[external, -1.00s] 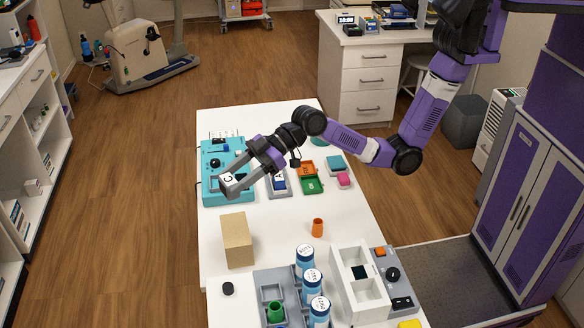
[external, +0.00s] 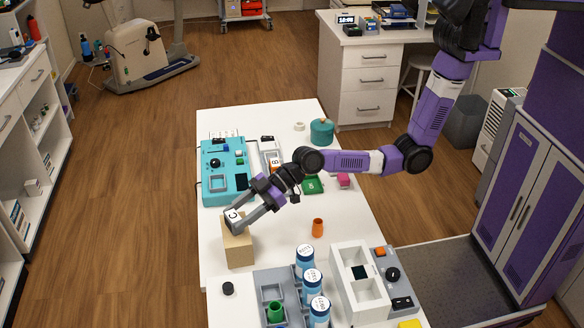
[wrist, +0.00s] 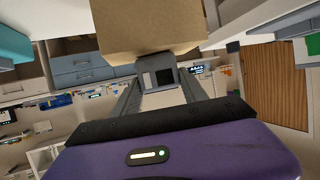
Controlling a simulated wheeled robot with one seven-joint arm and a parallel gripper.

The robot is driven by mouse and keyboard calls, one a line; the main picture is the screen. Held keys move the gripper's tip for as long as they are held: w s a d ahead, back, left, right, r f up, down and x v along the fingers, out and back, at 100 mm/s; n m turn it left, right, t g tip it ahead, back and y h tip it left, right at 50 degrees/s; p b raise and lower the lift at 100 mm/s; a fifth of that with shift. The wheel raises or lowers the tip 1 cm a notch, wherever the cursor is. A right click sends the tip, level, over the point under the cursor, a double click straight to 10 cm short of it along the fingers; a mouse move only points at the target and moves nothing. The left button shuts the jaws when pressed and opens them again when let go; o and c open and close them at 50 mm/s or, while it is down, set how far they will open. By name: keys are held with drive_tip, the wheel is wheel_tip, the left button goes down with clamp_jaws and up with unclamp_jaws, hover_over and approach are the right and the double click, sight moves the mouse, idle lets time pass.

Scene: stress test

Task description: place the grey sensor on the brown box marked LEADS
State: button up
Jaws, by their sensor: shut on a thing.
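My gripper (external: 238,219) is shut on the grey sensor (external: 234,224), a small block with a white face bearing a dark letter. The brown box (external: 238,253) stands upright on the white table, directly below the sensor at its top end. I cannot tell whether the sensor touches the box. In the wrist view the sensor (wrist: 158,75) shows grey between the two fingers, close against the brown box (wrist: 150,22). No LEADS marking is readable on the box faces that show.
A teal device (external: 210,186) lies behind the box. An orange cup (external: 318,227) stands to its right. A black knob (external: 228,288) and a grey rack (external: 262,311) with blue-labelled jars (external: 312,283) are in front. Bare table lies between box and cup.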

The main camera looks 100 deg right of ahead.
drive_tip(key=shift+f, duration=0.15)
drive_tip(key=o, duration=1.4)
drive_tip(key=shift+r, duration=0.2)
drive_tip(key=b+v, duration=0.1)
drive_tip(key=v, duration=1.1)
